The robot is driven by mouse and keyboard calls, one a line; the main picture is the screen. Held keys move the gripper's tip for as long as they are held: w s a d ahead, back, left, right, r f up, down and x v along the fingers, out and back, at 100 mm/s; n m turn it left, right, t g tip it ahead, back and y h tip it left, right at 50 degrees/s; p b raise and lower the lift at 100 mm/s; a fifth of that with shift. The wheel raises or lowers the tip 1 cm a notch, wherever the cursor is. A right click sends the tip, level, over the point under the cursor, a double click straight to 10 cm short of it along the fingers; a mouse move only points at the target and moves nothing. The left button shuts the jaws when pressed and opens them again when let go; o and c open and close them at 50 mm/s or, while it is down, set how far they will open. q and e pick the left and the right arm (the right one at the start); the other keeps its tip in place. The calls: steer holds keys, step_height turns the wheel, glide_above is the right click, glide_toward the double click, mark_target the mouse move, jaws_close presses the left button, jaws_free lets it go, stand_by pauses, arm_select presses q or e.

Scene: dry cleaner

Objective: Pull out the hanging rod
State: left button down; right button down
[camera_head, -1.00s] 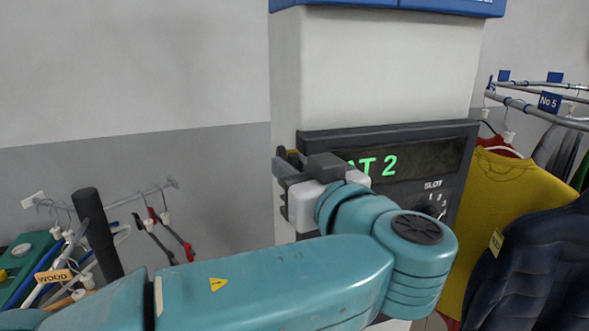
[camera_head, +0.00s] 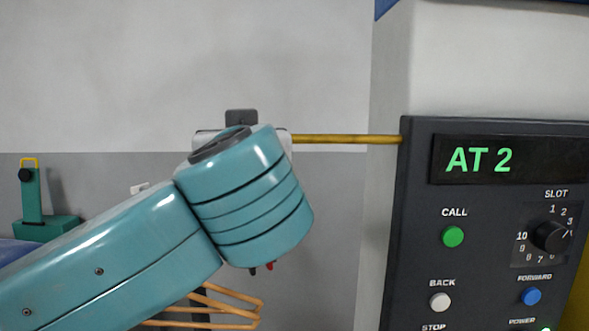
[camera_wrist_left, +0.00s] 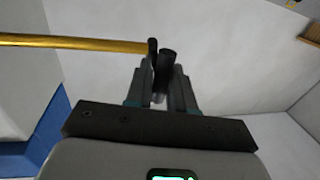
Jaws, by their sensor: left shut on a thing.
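The brass-coloured hanging rod (camera_head: 345,139) sticks out level from the left side of the dark control panel (camera_head: 418,225). Its other end runs behind my left wrist in the head view. In the left wrist view the rod (camera_wrist_left: 75,42) comes in from the left and ends at a dark end piece (camera_wrist_left: 167,61). My left gripper (camera_wrist_left: 160,75) is shut on that end, with its fingers on both sides. In the head view my wrist hides most of the fingers. My right gripper is in neither view.
The panel reads AT 2 and has a green CALL button (camera_head: 453,237) and a slot dial (camera_head: 550,236). A green device (camera_head: 40,215) stands at far left. Wooden hangers (camera_head: 225,305) show below my arm. The wall behind is bare.

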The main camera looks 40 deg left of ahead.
arm_select(q)
steer(key=s+a, duration=0.1)
steer(key=a, duration=0.1)
steer(key=shift+s+a+r+b, duration=0.1)
steer(key=shift+s+a+b, duration=0.2)
steer(key=shift+s, duration=0.1)
steer(key=c, duration=1.2)
jaws_free()
steer(key=shift+w+d, duration=0.1)
steer(key=shift+o, duration=0.2)
steer(key=shift+d, duration=0.1)
